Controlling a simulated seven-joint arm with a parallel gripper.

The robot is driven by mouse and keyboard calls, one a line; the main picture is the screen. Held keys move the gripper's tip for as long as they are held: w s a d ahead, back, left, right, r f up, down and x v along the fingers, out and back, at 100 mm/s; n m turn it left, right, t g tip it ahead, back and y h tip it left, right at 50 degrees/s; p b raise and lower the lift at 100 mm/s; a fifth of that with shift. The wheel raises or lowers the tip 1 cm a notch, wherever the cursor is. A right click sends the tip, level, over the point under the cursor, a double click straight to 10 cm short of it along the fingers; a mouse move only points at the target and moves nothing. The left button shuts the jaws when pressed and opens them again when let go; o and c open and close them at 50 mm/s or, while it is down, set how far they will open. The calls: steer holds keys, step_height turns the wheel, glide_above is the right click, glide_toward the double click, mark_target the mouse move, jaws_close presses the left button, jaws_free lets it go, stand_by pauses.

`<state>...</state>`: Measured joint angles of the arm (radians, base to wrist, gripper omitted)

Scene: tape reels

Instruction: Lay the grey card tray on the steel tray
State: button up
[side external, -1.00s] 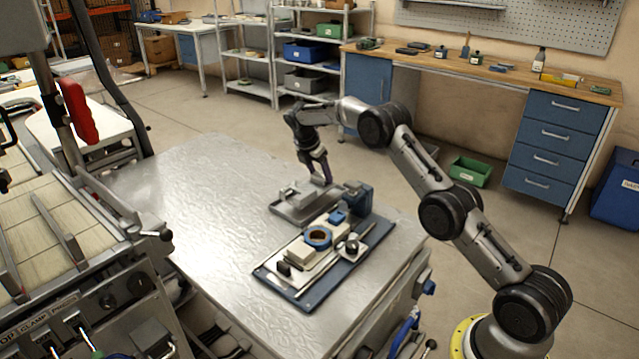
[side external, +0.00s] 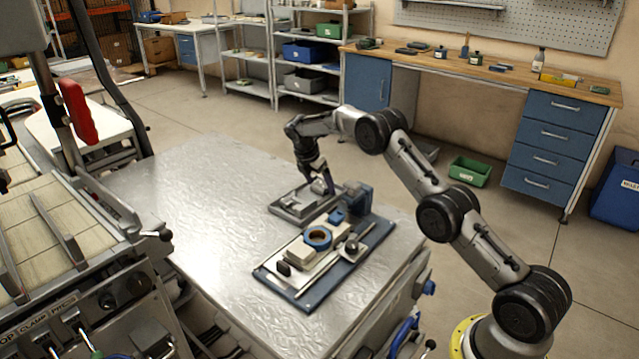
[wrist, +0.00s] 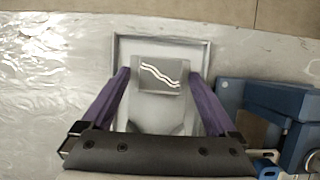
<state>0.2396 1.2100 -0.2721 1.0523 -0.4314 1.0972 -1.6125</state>
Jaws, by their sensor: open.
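The steel tray (side external: 284,209) lies flat on the metal table, behind the blue board. In the wrist view its raised rim (wrist: 118,50) frames a small grey piece with white wavy lines, which looks like the grey card tray (wrist: 146,78). That piece appears to lie within the steel tray; its exact contact with the tray floor is hard to tell. My gripper (wrist: 158,76) is open, its purple fingers apart on either side of the piece. In the side view my gripper (side external: 322,189) is low at the tray's right part, hiding some of it.
A blue board (side external: 275,268) holds a blue tape reel (side external: 317,237), pale blocks and a rod close in front of the steel tray. A dark blue device (side external: 358,197) stands just right of it. The table's left side (side external: 190,200) is clear.

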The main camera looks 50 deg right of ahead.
mark_target(309, 199)
steer(key=shift+r, duration=0.1)
steer(key=s+a+r+m+t, duration=0.1)
steer(key=s+a+r+m, duration=0.3)
steer(key=r, duration=0.6)
steer(key=s+a+r+n, duration=0.15)
steer(key=a+r, duration=0.35)
steer(key=r, duration=0.5)
steer(key=s+a+r+m+t+y, duration=0.2)
steer(key=s+a+r+m, duration=0.4)
steer(key=s, duration=0.6)
steer(key=s+a+f+m+t, duration=0.1)
steer(key=s+a+m, duration=0.1)
steer(key=s, duration=0.6)
steer(key=s+a+f+m+y, duration=0.1)
steer(key=s+a+f+m, duration=0.1)
steer(key=s, duration=0.7)
steer(key=s+a+f+m+t+y, duration=0.1)
steer(key=s+a+m, duration=0.3)
steer(key=s, duration=0.4)
steer(key=shift+s+f+m+t, duration=0.3)
steer(key=shift+s+m, duration=0.1)
steer(key=shift+m, duration=0.25)
